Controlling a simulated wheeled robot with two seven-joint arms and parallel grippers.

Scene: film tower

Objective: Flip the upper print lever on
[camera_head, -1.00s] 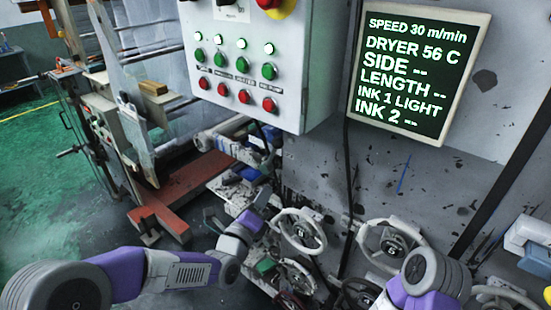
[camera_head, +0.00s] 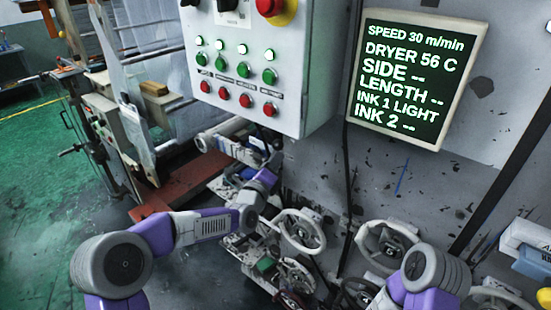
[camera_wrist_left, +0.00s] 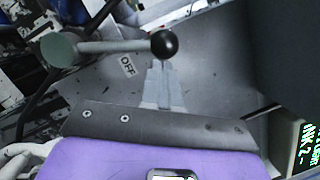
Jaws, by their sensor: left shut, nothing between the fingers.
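In the left wrist view a lever (camera_wrist_left: 115,46) runs from a round grey-green hub on the left to a black ball knob (camera_wrist_left: 164,43). A white "OFF" label (camera_wrist_left: 127,66) is on the grey panel just below the lever. My left gripper (camera_wrist_left: 162,72) is shut and empty. Its fingertips point at the knob and appear just below it; whether they touch cannot be told. In the head view my left gripper (camera_head: 273,160) is small, near the machine's side under the button box. The lever is not clear there. My right gripper is out of view; only part of that arm shows.
A button box (camera_head: 250,75) with green and red buttons hangs above my left gripper. A display (camera_head: 415,85) stands to its right. Several handwheels (camera_head: 300,232) stick out below. A black cable (camera_head: 345,190) hangs down the panel. Green floor lies open at left.

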